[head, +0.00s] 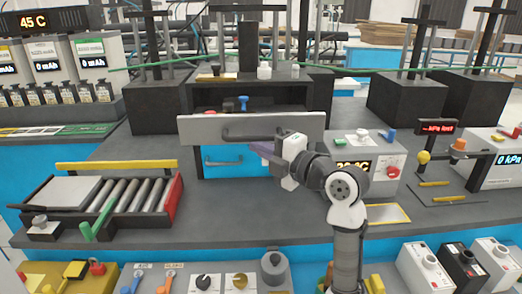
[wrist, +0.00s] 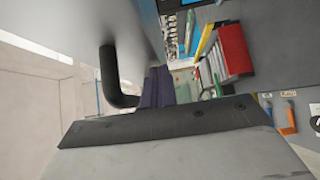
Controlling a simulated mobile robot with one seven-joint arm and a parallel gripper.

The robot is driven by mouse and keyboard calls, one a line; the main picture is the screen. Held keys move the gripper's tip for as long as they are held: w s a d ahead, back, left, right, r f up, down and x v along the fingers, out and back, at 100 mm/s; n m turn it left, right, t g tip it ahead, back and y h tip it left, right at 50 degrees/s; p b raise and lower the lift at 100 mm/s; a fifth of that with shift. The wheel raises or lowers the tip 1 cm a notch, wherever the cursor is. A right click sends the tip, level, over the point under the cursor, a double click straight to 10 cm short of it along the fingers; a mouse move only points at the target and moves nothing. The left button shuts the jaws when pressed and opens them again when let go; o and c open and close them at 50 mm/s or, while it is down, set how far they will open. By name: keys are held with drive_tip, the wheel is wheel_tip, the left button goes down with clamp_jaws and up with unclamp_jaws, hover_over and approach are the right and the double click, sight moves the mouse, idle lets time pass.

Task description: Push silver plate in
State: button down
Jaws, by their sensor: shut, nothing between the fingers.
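A wide silver plate (head: 200,129) with a black handle (head: 232,134) forms the front of a drawer that stands out from a dark cabinet (head: 290,95). The plate also shows in the wrist view (wrist: 90,25), with its handle (wrist: 112,80) standing out from it. My gripper (head: 264,151) is shut and empty, in front of the plate's lower right part and close to the handle's right end. In the wrist view the dark fingertips (wrist: 158,85) are together beside the handle. I cannot tell whether they touch the plate.
A roller tray (head: 120,205) with a red end stands at the left on the grey bench. A display box (head: 365,165) stands right of my gripper. Knobs and switches (head: 205,282) line the front. The bench between tray and drawer is clear.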

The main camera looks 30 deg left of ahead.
drive_tip(key=w+a+b, duration=0.1)
drive_tip(key=w+a, duration=0.2)
drive_tip(key=w, duration=0.1)
drive_tip(key=w+a+b, duration=0.2)
drive_tip(key=w+a, duration=0.2)
drive_tip(key=w, duration=0.1)
drive_tip(key=w+a+b, duration=0.1)
drive_tip(key=w+a, duration=0.2)
drive_tip(key=w, duration=0.2)
drive_tip(key=shift+w+a, duration=0.2)
drive_tip(key=shift+a, duration=0.05)
drive_tip(key=shift+s+f+b, duration=0.1)
drive_tip(key=shift+b, duration=0.3)
